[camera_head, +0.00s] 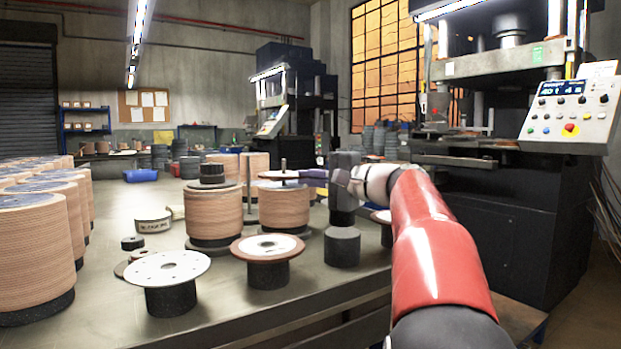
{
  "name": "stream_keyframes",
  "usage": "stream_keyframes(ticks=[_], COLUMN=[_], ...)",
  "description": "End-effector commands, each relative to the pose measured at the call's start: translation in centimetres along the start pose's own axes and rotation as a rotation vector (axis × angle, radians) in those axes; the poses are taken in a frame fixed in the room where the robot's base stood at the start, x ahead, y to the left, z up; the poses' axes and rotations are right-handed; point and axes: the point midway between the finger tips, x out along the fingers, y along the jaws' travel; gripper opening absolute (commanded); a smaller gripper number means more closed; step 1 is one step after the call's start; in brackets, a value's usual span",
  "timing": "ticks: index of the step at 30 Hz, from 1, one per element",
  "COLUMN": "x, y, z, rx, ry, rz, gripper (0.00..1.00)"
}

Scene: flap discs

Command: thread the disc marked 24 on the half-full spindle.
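My gripper (308,175) reaches in from the right, at the end of my red and grey arm. A thin disc (278,175) with a white face and reddish rim is at its fingertips, and the gripper appears shut on the disc's right edge. The disc is roughly level, above the tan stack on the half-full spindle (283,207). The spindle's thin rod shows above the disc; I cannot tell whether the disc is around the rod or just in front of or behind it. No number 24 is readable on the disc.
A taller spindle stack (213,215) with a black cap stands left. Discs lie on black stands: a white one (167,267), a brown-rimmed one (268,246). A dark cylinder (342,247) stands near the table's right edge. Large tan stacks (35,250) fill the left.

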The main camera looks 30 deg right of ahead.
Motion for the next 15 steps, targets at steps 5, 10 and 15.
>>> stream_keyframes(ticks=[5,10,15], x=[0.01,0.03,0.07], y=[1.01,1.0,1.26], z=[0.05,0.03,-0.01], rx=[-0.001,0.0,0.003], ry=[-0.001,-0.001,-0.003], rz=[-0.001,0.002,0.006], gripper=[0.08,0.3,0.3])
